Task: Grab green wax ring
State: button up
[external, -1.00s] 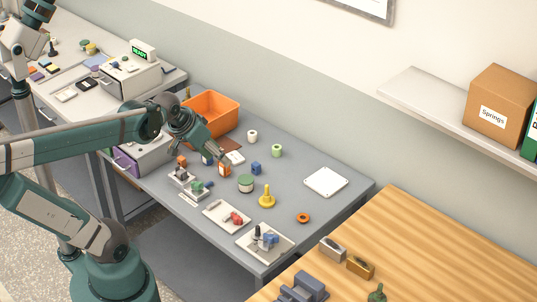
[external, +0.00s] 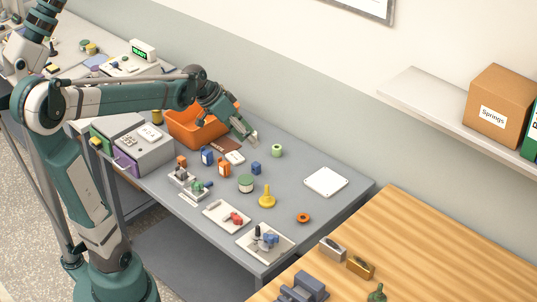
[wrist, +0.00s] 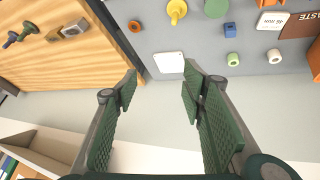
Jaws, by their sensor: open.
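The green wax ring (external: 277,151) is a small light-green upright cylinder with a hole. It stands on the grey bench near the wall. In the wrist view (wrist: 232,59) it lies beyond and to the right of the right fingertip. My gripper (external: 251,139) is open and empty, to the left of the green ring in the external view and apart from it. Its fingers (wrist: 160,80) show wide apart in the wrist view, with nothing between them.
A white ring (wrist: 274,56) stands near the green one; my gripper largely hides it in the external view. An orange bin (external: 180,128) is left.

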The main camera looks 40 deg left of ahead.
jog(key=w+a+f+m+h+b, duration=0.2)
jog(key=w+a+f, duration=0.2)
jog(key=w, duration=0.4)
jog(key=w+a+f+m+h+b, duration=0.25)
jog(key=w+a, duration=0.25)
jog(key=w, duration=0.3)
jog(key=w+a+f+m+t+h+b, duration=0.1)
jog(key=w+a+f+m+h+b, duration=0.1)
jog(key=w+a+f, duration=0.7)
jog(key=shift+w+a+f+m+t+b, duration=0.15)
jog(key=shift+a+f+m+t+b, duration=0.25)
jog(key=shift+a+f+b, duration=0.8)
jog(key=shift+a+r+p, duration=0.35)
jog(key=shift+p, duration=0.2)
jog(key=shift+f, duration=0.1)
notch_tip(320, 180, down, 8)
jog(key=shift+f+b, duration=0.1)
jog(key=shift+b, duration=1)
jog(key=shift+w+d+f, duration=0.1)
jog(key=shift+w+d, duration=0.2)
jog(key=shift+d, duration=0.15)
